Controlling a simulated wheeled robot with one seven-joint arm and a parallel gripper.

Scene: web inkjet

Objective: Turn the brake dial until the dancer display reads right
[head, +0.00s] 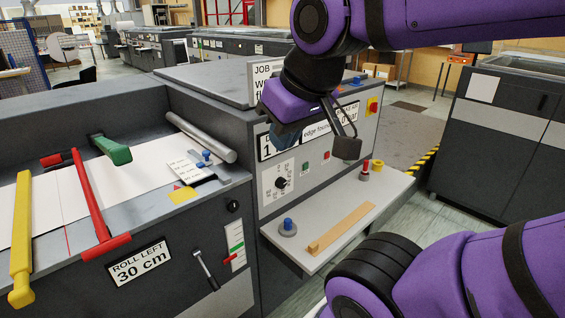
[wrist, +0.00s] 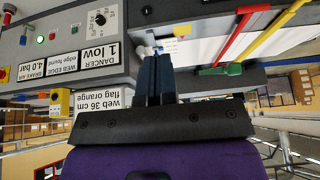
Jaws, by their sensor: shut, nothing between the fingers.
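The black dial (head: 281,183) sits on a white scale plate on the grey console front; its lettering is too small to read. It also shows in the wrist view (wrist: 100,19). The dancer display (head: 265,148) is just above it, partly hidden by my gripper in the head view.
A shelf (head: 330,225) below the dial holds a wooden bar (head: 341,229) and blue and red knobbed pieces. A lever (head: 205,268) and a second black knob (head: 233,206) are on the left cabinet. The brake air display (wrist: 60,70) reads 4.0 bar.

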